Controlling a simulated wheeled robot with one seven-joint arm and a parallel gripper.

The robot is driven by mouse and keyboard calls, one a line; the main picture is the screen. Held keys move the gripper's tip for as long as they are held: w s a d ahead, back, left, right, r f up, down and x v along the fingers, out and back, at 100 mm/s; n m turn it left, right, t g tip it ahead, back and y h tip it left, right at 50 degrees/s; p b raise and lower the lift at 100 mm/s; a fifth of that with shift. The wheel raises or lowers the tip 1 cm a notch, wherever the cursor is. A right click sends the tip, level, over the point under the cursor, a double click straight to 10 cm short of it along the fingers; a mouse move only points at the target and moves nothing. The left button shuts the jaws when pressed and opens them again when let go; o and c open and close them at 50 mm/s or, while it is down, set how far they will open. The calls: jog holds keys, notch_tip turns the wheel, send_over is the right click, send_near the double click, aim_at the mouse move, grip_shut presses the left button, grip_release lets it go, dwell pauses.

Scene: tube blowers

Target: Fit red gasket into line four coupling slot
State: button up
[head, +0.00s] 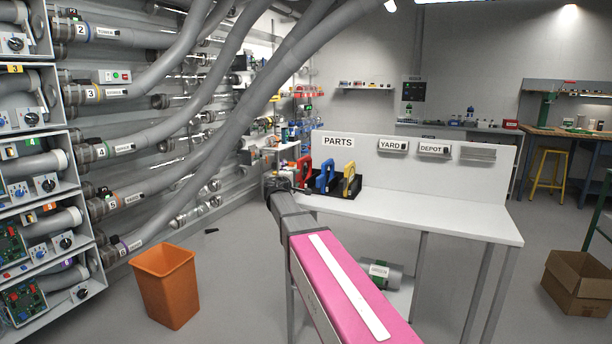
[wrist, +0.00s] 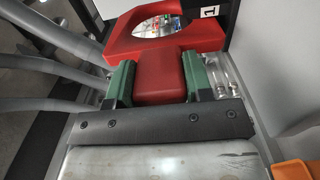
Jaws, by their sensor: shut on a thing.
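The red gasket (wrist: 130,42) is a flat red frame with a large opening and a block-shaped tab. In the wrist view my gripper (wrist: 158,82) has its green fingers shut on the tab. In the head view my arm reaches forward and its end (head: 277,184) is small and partly hidden beside the parts table. A red frame-shaped piece (head: 303,173) shows just right of it; I cannot tell whether it is the held one. The line four coupling (head: 88,155), with a green band, is on the left pipe wall. Its slot is too small to make out.
A black tray (head: 318,197) on the white table (head: 430,212) holds blue (head: 326,177) and yellow (head: 348,180) pieces. An orange bin (head: 165,285) stands on the floor at left. Grey hoses (head: 210,170) slant across the left side. A cardboard box (head: 577,285) is at right.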

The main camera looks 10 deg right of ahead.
jog(key=v, duration=0.8)
dwell(0.7)
jog(key=shift+v, duration=3)
